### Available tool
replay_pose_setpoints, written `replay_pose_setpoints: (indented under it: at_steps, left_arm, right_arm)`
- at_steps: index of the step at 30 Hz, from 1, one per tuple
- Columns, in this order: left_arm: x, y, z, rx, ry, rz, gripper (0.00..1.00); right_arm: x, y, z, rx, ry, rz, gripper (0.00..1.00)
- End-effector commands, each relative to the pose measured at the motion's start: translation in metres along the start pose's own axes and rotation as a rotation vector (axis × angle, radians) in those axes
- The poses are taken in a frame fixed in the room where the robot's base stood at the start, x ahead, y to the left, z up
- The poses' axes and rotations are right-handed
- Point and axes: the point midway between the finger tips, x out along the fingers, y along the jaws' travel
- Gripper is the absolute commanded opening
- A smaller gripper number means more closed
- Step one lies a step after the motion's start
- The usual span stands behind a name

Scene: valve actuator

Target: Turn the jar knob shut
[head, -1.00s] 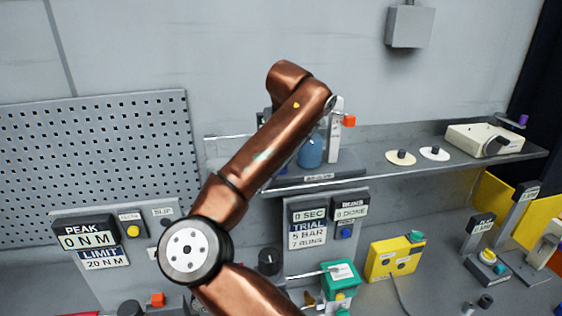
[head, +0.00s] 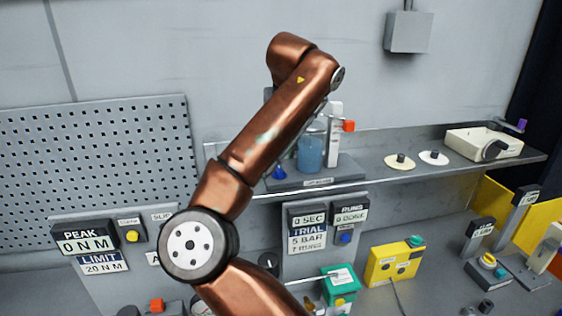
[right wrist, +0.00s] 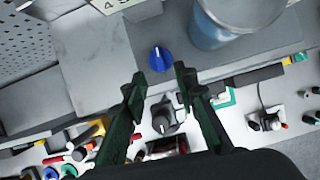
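The blue jar (head: 311,152) stands on a grey base on the wall shelf, partly hidden by my arm in the head view; its side also shows in the right wrist view (right wrist: 236,25). A blue knob (head: 279,173) with a pointed grip sits beside the jar, at its lower left. In the right wrist view the blue knob (right wrist: 160,59) lies just beyond my right gripper (right wrist: 159,80). The two dark fingers are apart with nothing between them, and no contact with the knob shows. My arm hides the right gripper in the head view. My left gripper is not in view.
The shelf (head: 375,148) carries an upright white and orange device (head: 335,135) close to the jar. A dark knob (right wrist: 165,117) shows between my fingers, lower down. A green box (head: 340,281) and yellow box (head: 395,262) stand below the shelf.

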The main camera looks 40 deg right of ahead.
Motion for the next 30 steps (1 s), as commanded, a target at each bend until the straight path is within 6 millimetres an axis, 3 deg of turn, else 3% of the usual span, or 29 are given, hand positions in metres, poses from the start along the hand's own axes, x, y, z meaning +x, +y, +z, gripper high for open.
replay_pose_setpoints:
  at_steps: [3, 9, 30]
  left_arm:
    - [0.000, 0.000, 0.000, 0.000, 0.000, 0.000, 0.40]
    - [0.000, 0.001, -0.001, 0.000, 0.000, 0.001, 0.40]
    - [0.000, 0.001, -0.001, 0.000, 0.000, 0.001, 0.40]
  right_arm:
    - [-0.023, 0.000, 0.000, -0.002, -0.002, 0.001, 0.27]
    - [-0.045, 0.000, 0.000, -0.001, 0.001, 0.001, 0.27]
    - [-0.049, -0.003, 0.000, 0.003, 0.001, -0.012, 0.27]
